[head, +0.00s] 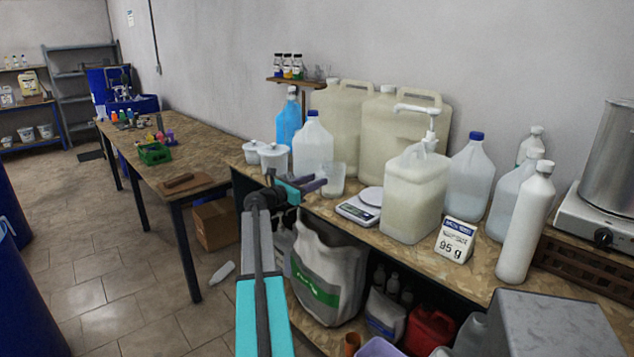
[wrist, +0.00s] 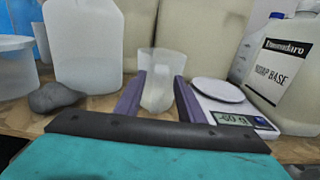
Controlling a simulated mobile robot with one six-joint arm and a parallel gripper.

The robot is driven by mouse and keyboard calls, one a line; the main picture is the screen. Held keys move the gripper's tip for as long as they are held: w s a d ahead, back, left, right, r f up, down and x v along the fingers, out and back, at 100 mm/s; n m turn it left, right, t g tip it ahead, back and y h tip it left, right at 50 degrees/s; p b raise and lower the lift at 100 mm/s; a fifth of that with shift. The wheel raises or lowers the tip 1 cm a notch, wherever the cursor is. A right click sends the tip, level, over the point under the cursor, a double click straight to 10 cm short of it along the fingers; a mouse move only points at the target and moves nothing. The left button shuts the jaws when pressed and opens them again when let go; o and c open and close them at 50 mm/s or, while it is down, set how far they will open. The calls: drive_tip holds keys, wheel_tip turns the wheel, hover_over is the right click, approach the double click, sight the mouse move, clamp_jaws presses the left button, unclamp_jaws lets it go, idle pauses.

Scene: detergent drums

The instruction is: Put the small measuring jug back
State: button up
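The small measuring jug (head: 333,180) is a clear, pale cup on the workbench, just left of the kitchen scale (head: 359,207). In the wrist view the jug (wrist: 161,68) is in the middle, upright, with its lower part between my purple fingers. My gripper (head: 318,186) reaches in from the left, low over the bench, with its fingertips at the jug. In the wrist view my gripper (wrist: 160,92) has its fingers apart, one on each side of the jug; firm contact is not visible. The scale (wrist: 222,102) has a lit display and an empty round white plate.
A white jug-shaped bottle (head: 313,147) and two lidded tubs (head: 272,157) stand left of the jug. Large cream canisters (head: 342,118) stand behind. A pump canister (head: 414,195) and a 95 g card (head: 455,240) are right of the scale. A grey lump (wrist: 55,97) lies at left.

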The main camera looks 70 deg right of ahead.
drive_tip(key=b+v, duration=0.1)
drive_tip(key=v, duration=0.9)
drive_tip(key=shift+a+b, duration=0.4)
drive_tip(key=shift+w, duration=0.1)
